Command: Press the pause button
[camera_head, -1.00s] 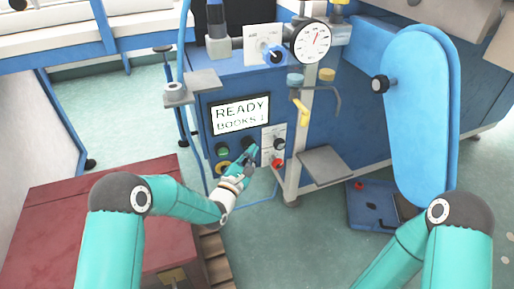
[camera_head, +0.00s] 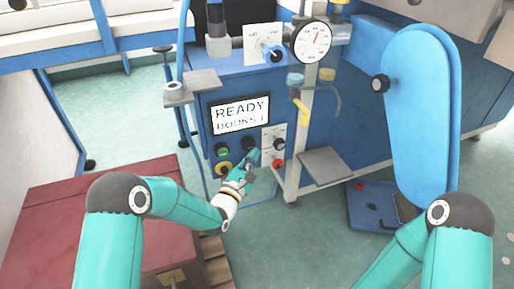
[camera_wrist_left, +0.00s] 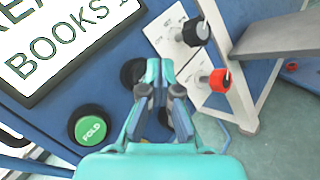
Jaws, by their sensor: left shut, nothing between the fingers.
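My left gripper (camera_head: 252,156) is shut and empty in front of the button panel on the blue machine. In the left wrist view its closed fingertips (camera_wrist_left: 160,68) cover part of the panel. A green button (camera_head: 222,149) sits to their left; in the wrist view it reads FOLD (camera_wrist_left: 90,125). A black button (camera_head: 248,143) is just above the fingertips and shows partly behind them in the wrist view (camera_wrist_left: 130,72). A yellow button (camera_head: 222,168) is below the green one. I cannot read a pause label; the panel behind my fingers is hidden. My right gripper is out of view.
A display (camera_head: 240,116) above the buttons reads READY and BOOKS. A white plate with a black knob (camera_head: 279,144) and a red knob (camera_head: 278,164) is right of the gripper. A grey shelf (camera_head: 324,166) juts out farther right.

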